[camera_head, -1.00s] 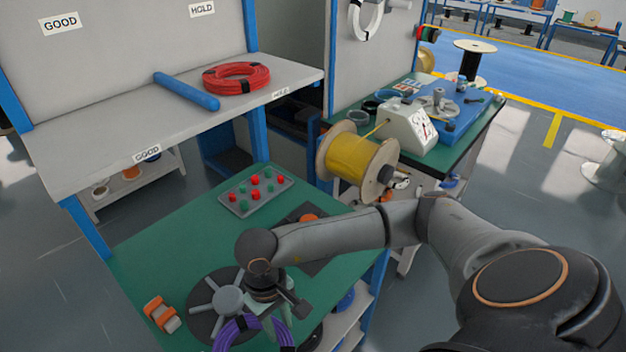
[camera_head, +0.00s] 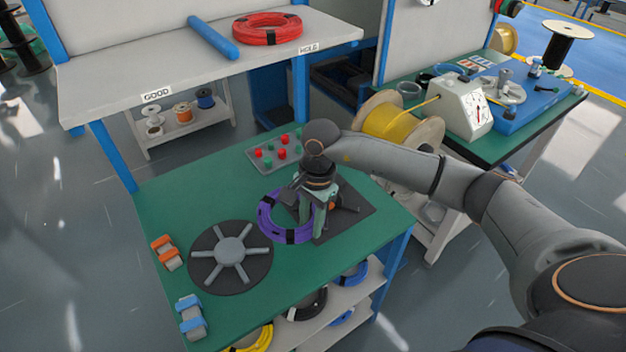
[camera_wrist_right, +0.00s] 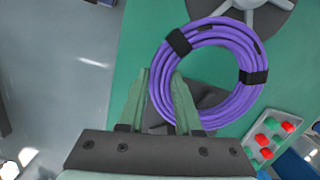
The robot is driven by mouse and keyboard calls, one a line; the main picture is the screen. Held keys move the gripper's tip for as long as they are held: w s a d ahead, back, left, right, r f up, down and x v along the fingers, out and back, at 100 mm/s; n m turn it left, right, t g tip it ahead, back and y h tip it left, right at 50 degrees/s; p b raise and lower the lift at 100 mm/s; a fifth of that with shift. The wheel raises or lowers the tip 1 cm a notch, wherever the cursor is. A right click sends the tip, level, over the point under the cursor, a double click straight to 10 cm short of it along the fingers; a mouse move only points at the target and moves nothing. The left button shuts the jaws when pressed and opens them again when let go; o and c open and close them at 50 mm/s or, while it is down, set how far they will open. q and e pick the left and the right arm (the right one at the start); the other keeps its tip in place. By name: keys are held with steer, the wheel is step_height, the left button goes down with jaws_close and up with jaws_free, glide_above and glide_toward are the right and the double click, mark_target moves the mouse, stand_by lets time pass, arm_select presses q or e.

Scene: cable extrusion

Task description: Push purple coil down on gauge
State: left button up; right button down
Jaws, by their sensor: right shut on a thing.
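The purple coil (camera_head: 268,228), a ring bound with black bands, is in my right gripper (camera_head: 312,226) over the green table, right of the spoked disc. In the right wrist view the coil (camera_wrist_right: 242,42) shows whole, and its side passes between the two green fingers (camera_wrist_right: 160,105), which are shut on it. The dark square plate (camera_head: 350,217), which appears to be the gauge, lies behind and right of the coil, partly hidden by the gripper. I cannot tell whether the coil touches the plate or the table. My left gripper is not in view.
A grey spoked disc (camera_head: 228,275) lies left of the coil. A panel of red and green buttons (camera_head: 262,158) lies behind. Orange (camera_head: 166,250) and blue (camera_head: 190,314) clamp-like pieces sit at the left edge. The table's front middle is clear.

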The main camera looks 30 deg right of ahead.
steer(key=w+d+r+m, duration=0.1)
steer(key=w+m, duration=0.1)
steer(key=m, duration=0.2)
steer(key=w+d+r+m+t+b, duration=0.1)
steer(key=w+m, duration=0.2)
steer(key=m, duration=0.2)
steer(key=w+d+r+m, duration=0.1)
steer(key=w+d+m, duration=0.1)
steer(key=m, duration=0.3)
steer(key=shift+w+d+t+h+b, duration=0.1)
steer(key=shift+w+t+h+b, duration=0.2)
steer(key=shift+w, duration=0.05)
steer(key=m, duration=0.3)
steer(key=shift+w+d+r, duration=0.15)
steer(key=shift+w+d, duration=0.25)
steer(key=shift+f+b, duration=1.3)
steer(key=shift+f, duration=0.15)
steer(key=shift+f+b, duration=0.35)
steer(key=shift+f, duration=0.45)
steer(key=shift+w, duration=0.2)
